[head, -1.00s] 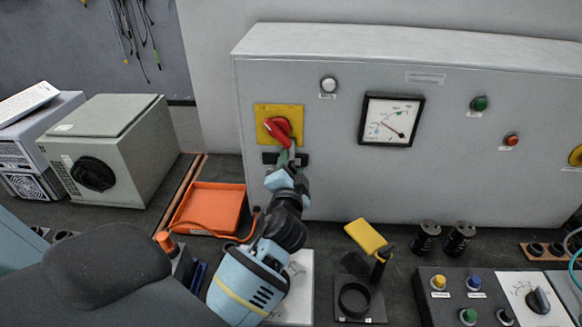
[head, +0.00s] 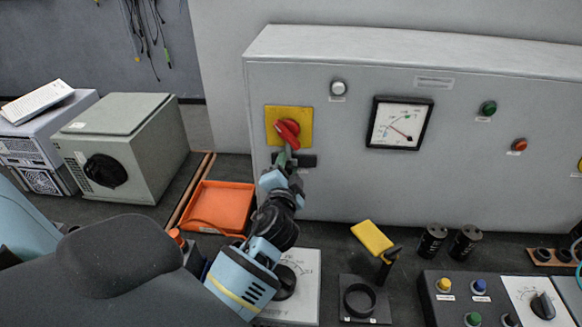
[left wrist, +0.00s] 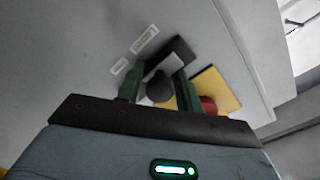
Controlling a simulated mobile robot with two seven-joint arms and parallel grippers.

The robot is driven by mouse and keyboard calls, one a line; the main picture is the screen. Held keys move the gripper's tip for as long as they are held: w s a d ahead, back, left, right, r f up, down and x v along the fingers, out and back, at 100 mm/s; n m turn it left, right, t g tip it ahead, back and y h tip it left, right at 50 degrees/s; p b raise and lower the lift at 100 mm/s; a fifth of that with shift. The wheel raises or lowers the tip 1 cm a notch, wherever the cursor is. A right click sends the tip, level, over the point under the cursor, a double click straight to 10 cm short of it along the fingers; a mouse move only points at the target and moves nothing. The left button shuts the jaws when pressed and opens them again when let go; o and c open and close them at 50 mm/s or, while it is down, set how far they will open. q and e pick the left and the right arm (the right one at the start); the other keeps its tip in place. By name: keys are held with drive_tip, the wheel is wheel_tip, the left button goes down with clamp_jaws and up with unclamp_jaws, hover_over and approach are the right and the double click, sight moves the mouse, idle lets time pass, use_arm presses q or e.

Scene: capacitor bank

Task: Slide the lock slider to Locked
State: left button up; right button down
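The lock slider shows as a black track (head: 307,160) on the grey cabinet front, just below a red rotary handle on a yellow plate. My left gripper (head: 284,158) is at the track and hides its left part. In the left wrist view the dark round slider knob (left wrist: 160,88) sits between my two green fingers (left wrist: 159,86). The fingers look spaced a little wider than the knob; contact is not clear. Part of the black track (left wrist: 180,55) shows beyond the knob. My right gripper is not in view.
The red handle (head: 287,132) is close above my left gripper. An orange tray (head: 218,207) lies on the bench to the left. An analog meter (head: 399,123) is on the cabinet.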

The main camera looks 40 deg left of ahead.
use_arm(q)
drive_tip(key=shift+o, duration=1.1)
drive_tip(key=shift+s+a, duration=0.2)
drive_tip(key=shift+a, duration=0.05)
drive_tip(key=shift+s+d+f, duration=0.1)
drive_tip(key=shift+s+d, duration=0.25)
drive_tip(key=v, duration=0.6)
drive_tip(key=shift+s+d+b, duration=0.15)
drive_tip(key=shift+s+b, duration=0.2)
drive_tip(key=shift+b, duration=0.1)
